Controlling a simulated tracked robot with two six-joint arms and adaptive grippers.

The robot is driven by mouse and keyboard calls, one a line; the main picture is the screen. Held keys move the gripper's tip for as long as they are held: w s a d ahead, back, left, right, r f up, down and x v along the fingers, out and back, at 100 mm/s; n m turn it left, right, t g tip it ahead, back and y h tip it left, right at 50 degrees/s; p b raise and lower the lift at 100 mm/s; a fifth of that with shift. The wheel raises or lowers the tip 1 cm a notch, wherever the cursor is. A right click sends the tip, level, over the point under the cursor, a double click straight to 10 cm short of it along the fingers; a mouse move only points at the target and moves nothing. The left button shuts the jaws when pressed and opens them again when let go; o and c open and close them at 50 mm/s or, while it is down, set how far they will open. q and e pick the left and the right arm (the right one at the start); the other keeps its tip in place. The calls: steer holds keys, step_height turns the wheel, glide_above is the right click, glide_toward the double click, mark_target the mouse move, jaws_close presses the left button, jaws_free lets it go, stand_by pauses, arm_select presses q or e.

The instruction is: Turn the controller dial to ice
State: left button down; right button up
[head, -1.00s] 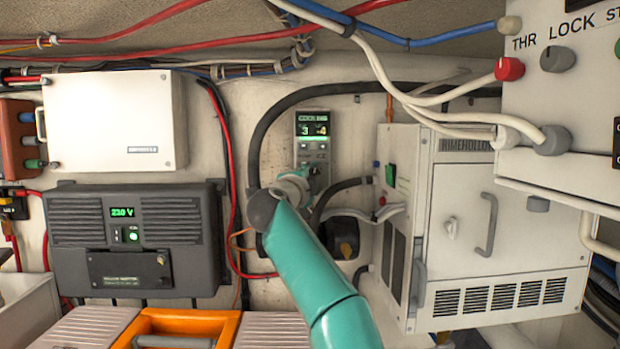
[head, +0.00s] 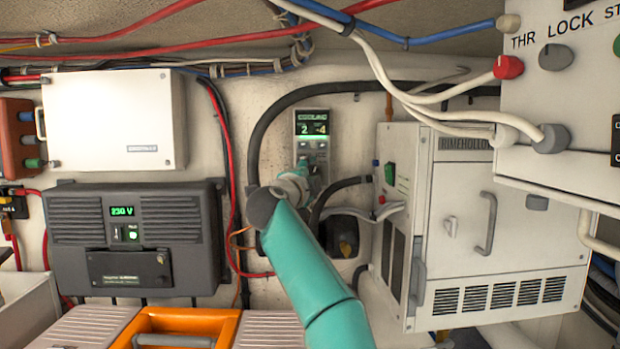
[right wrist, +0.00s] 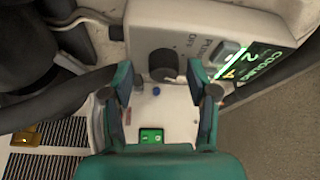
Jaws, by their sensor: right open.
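The controller (head: 312,124) is a narrow grey panel on the back wall. Its lit display reads 2 and -4 under a heading that looks like COOLING. In the right wrist view its dark round dial (right wrist: 163,65) sits by lettering that looks like OFF and PUSH; I cannot read the dial's pointer. My right gripper (right wrist: 161,80) is open, with one teal finger on each side of the dial and gaps visible. In the head view my right wrist covers the controller's lower part, and the fingertips are hard to make out. My left gripper is not in view.
A white vented unit (head: 470,250) with a green switch (head: 390,173) stands right of the controller. A dark hose (head: 254,150) loops around the controller's left. A grey inverter (head: 140,240) is at left. White cables (head: 380,60) hang at upper right.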

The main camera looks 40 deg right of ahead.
steer(key=shift+s+a+r, duration=0.1)
steer(key=shift+s+a, duration=0.35)
steer(key=shift+a, duration=0.2)
steer(key=v, duration=1)
steer(key=shift+s+f, duration=0.2)
steer(key=shift+f, duration=0.05)
steer(key=shift+a, duration=0.1)
